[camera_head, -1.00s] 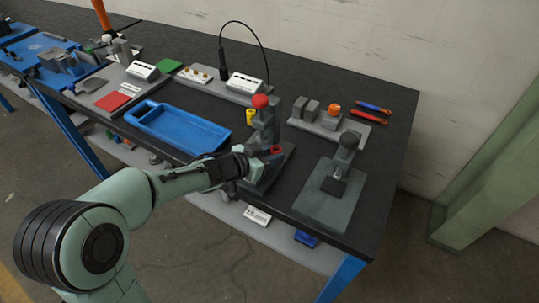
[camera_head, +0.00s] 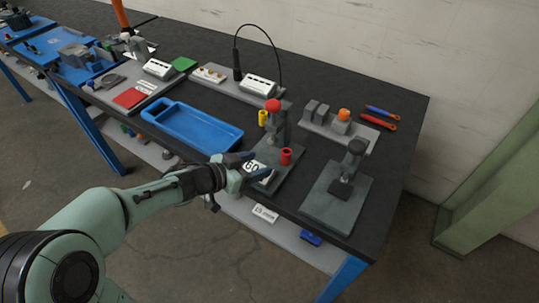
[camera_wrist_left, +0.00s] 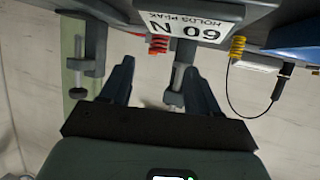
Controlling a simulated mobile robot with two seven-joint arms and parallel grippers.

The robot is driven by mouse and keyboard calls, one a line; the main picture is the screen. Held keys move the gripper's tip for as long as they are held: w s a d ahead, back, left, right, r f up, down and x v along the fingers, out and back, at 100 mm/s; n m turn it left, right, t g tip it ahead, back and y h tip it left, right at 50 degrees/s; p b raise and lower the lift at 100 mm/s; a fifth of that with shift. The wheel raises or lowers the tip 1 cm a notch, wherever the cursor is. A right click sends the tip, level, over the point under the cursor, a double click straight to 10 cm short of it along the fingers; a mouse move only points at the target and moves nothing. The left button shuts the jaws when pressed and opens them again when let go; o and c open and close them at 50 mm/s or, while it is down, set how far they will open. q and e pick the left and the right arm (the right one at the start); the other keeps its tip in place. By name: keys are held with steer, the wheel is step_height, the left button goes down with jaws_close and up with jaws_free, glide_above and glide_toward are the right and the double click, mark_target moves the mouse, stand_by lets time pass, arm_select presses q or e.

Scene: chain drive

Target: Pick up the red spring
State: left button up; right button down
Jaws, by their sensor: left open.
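The red spring (camera_head: 286,156) stands upright on the base of a grey press (camera_head: 276,130) with a red knob. In the left wrist view the red spring (camera_wrist_left: 158,46) shows as a small coil ahead, between the finger directions. My left gripper (camera_head: 257,165) is open and empty, just left of the spring and apart from it. Its two fingers also show in the left wrist view (camera_wrist_left: 158,78). My right gripper is in neither view.
A yellow spring (camera_head: 263,118) stands behind the press. A second grey stand (camera_head: 330,208) is to the right, near the table corner. A blue tray (camera_head: 180,112) lies to the left. A grey holder with blocks (camera_head: 316,124) and pliers (camera_head: 380,121) are behind.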

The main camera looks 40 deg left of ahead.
arm_select(q)
steer(key=shift+p+v, duration=0.4)
steer(key=shift+v, duration=1.3)
steer(key=shift+f, duration=0.1)
